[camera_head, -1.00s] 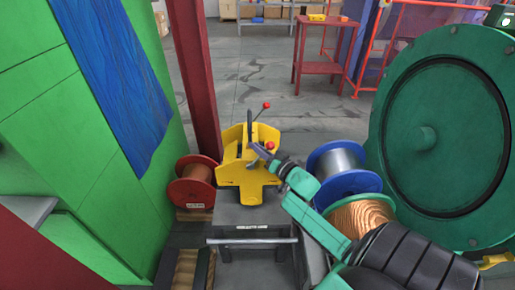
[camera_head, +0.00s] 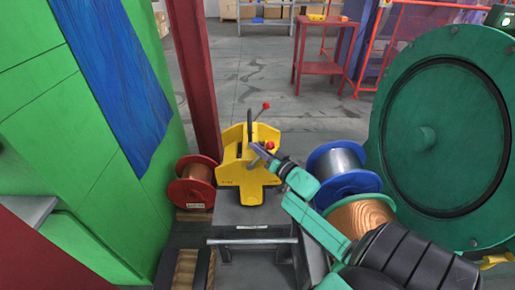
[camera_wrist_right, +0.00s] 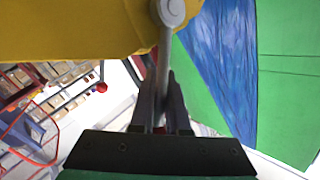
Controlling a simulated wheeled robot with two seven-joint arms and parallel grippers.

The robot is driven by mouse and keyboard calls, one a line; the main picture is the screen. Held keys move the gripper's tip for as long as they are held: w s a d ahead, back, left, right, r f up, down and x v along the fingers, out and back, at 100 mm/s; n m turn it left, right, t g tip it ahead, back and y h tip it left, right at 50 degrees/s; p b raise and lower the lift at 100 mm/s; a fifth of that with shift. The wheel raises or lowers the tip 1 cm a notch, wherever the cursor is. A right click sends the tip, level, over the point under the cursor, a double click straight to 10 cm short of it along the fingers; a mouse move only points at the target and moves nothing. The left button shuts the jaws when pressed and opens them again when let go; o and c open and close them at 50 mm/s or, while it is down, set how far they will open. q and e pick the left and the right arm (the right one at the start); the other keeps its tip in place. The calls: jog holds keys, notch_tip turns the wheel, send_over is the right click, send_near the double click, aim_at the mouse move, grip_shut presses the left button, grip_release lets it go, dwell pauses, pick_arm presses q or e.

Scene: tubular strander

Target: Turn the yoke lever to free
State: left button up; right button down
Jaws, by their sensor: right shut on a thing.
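The yellow yoke (camera_head: 245,175) stands on a grey pedestal in the middle of the head view. A thin lever with a red knob (camera_head: 266,105) sticks up behind it, and a second red knob (camera_head: 268,145) shows beside my gripper. My right gripper (camera_head: 259,151) reaches in from the lower right to the yoke's near side. In the right wrist view, the grey yoke lever (camera_wrist_right: 164,60) runs from a round bolt on the yellow body down between the fingers (camera_wrist_right: 160,105). The gripper is shut on this lever, and its fingers hide part of it. My left gripper is not in view.
A red spool (camera_head: 194,182) stands left of the pedestal. A blue spool (camera_head: 343,170) and a copper-wound spool (camera_head: 360,214) stand close to my right arm. A green machine wall (camera_head: 50,110) bounds the left; a large green disc (camera_head: 440,135) bounds the right.

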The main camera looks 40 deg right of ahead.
dwell(0.4)
jog(key=shift+w+a+r+p, duration=0.15)
jog(key=shift+r+p, duration=0.1)
jog(key=shift+p, duration=0.5)
jog(key=a+n+g+p, duration=0.1)
jog(key=p, duration=0.2)
jog(key=w+a+n+g+h+p, duration=0.1)
jog(key=p, duration=0.2)
jog(key=w+a+n+g+p, duration=0.1)
jog(key=n+g+p, duration=0.1)
jog(key=p, duration=0.2)
jog(key=shift+r, duration=0.3)
jog(key=shift+w+a+f+n+g+h+p, duration=0.3)
jog(key=shift+w+a+n+g+h+p, duration=0.15)
jog(key=shift+n+p, duration=0.3)
jog(key=shift+w+a+f+n+g+h+p, duration=0.2)
jog(key=shift+w+a+f+n+g+h, duration=0.25)
jog(key=shift+f+n+g+h, duration=0.35)
jog(key=shift+w+a+f+n+g+h+p, duration=0.2)
jog(key=shift+a+f+n+g+h, duration=0.3)
jog(key=shift+g, duration=0.35)
